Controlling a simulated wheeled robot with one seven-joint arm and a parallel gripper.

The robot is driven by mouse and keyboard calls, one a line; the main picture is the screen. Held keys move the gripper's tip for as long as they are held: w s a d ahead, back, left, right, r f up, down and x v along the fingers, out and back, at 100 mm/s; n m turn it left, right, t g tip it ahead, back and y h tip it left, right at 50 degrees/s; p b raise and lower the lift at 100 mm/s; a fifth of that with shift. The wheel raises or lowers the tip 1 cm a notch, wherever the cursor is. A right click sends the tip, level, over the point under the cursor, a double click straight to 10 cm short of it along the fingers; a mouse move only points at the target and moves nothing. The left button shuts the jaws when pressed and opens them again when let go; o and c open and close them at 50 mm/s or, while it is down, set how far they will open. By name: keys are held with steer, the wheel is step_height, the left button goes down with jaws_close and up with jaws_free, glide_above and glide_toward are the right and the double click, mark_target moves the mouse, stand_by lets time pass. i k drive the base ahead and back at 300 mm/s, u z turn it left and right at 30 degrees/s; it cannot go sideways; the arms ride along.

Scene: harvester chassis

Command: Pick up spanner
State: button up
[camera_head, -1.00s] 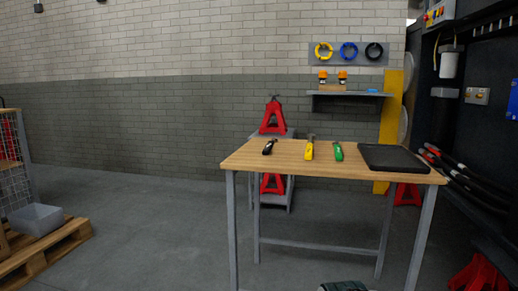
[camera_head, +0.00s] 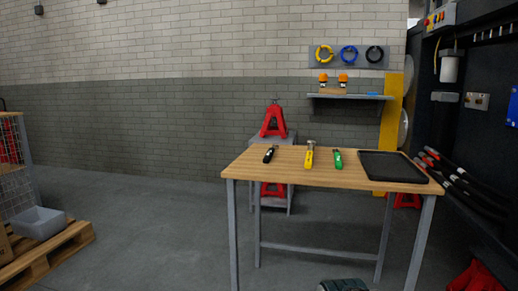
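Three hand tools lie apart on the wooden tabletop of the workbench (camera_head: 290,178). The left one is a small black tool (camera_head: 269,154). The middle one is a yellow-handled tool (camera_head: 310,156) with a greyish head at its far end. The right one is a green tool (camera_head: 338,160). They are too small to tell for sure which one is the spanner. My gripper's fingers are not in view. Only a dark part, apparently of my own arm, shows at the bottom edge, short of the bench.
A black tray (camera_head: 392,168) lies on the bench's right side. Red stands (camera_head: 273,122) are behind the bench. A wooden pallet (camera_head: 50,255) with a grey bin (camera_head: 38,222) is at the left. Dark machinery with hoses (camera_head: 460,182) is at the right. Floor left of the bench is clear.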

mark_target(269, 155)
steer(key=u, duration=0.7)
steer(key=i, duration=1.5)
steer(key=z, duration=0.7)
